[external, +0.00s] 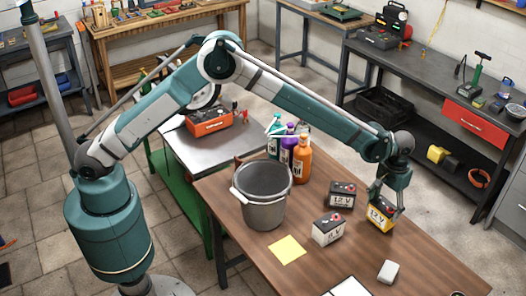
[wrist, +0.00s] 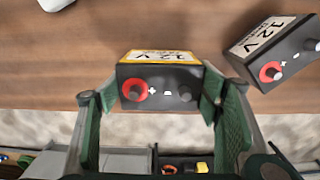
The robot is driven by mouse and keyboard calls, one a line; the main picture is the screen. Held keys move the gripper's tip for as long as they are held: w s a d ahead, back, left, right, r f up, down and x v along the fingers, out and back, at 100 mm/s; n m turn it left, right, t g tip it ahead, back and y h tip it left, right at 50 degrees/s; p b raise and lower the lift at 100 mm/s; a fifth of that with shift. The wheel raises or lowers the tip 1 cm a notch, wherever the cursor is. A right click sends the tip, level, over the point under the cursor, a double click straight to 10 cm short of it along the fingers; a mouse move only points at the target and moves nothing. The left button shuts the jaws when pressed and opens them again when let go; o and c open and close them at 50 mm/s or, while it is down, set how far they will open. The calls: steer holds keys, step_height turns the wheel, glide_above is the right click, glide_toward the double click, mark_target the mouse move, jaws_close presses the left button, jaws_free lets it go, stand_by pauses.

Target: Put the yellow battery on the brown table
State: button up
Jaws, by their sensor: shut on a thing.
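The yellow battery (external: 380,217), a black block with a yellow-edged 12 V label, is at the far right edge of the brown table (external: 345,253). My gripper (external: 387,204) is above it, with its fingers on both sides of it. In the wrist view the battery (wrist: 160,88) sits upright between the two green fingers of my gripper (wrist: 154,102), its red and black terminals facing the camera. I cannot tell whether its underside touches the table.
A white-labelled battery (external: 328,229) and a dark battery (external: 342,195) stand left of it. A grey bucket (external: 264,213), bottles (external: 302,160), a yellow note (external: 287,249) and a white block (external: 388,271) are also on the table. The table's right front part is fairly clear.

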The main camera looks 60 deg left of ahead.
mark_target(385, 205)
steer(key=shift+f, duration=1.2)
steer(key=shift+f, duration=0.1)
steer(key=o, duration=1.5)
step_height(385, 205, up, 12)
steer(key=shift+r, duration=0.15)
